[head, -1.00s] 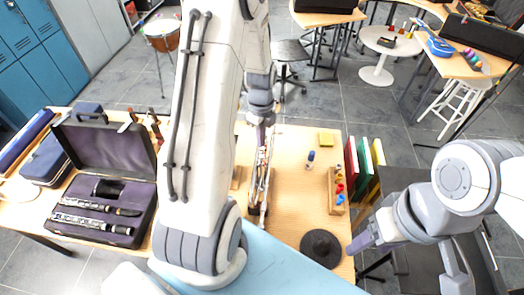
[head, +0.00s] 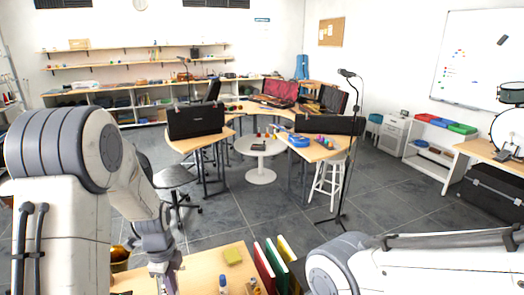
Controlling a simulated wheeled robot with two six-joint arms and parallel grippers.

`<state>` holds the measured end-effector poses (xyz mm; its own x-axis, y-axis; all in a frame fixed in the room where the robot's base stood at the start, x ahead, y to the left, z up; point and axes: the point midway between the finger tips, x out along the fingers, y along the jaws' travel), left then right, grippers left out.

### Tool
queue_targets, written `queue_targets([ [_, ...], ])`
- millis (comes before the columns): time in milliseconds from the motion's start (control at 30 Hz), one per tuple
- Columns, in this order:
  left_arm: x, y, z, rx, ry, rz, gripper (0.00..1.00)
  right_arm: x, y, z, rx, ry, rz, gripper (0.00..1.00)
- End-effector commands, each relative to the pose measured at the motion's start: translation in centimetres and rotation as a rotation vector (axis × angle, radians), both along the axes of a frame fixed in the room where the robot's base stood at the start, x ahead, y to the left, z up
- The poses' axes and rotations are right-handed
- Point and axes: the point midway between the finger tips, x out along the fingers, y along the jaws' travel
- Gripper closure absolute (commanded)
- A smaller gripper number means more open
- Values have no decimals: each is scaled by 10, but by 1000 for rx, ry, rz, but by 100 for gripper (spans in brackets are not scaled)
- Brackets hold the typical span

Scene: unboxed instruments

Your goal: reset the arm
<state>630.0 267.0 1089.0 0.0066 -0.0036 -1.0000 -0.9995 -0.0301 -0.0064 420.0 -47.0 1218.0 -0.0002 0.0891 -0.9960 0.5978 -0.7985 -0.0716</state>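My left arm fills the left side of the head view. Its upper part rises from the bottom left, bends over and slopes down to my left gripper (head: 166,280), which points down at the bottom edge, over the left part of the near wooden table (head: 205,268). The fingertips are small and partly cut off, so I cannot tell whether they are open or shut. My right arm lies low across the bottom right and runs out to the right edge. My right gripper is not visible.
Red, green and yellow books (head: 264,268) stand at the table's right, near a yellow block (head: 233,256). Grey floor lies open between.

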Motion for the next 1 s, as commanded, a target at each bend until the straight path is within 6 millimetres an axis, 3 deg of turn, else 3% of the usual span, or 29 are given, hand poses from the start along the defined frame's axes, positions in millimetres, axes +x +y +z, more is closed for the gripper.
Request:
queue_targets([
  [33,-2,-26,5,-2,-10,37,100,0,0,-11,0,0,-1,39],
  [200,-38,-115,32,-26,-19,273,100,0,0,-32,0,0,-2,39],
  [400,-114,-187,50,-62,-3,563,100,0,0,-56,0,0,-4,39],
  [600,-182,-215,53,-81,31,790,100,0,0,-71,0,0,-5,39],
  [700,-201,-218,54,-84,42,859,100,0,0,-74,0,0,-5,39],
  [1000,-210,-219,55,-82,50,906,100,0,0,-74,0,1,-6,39],
])
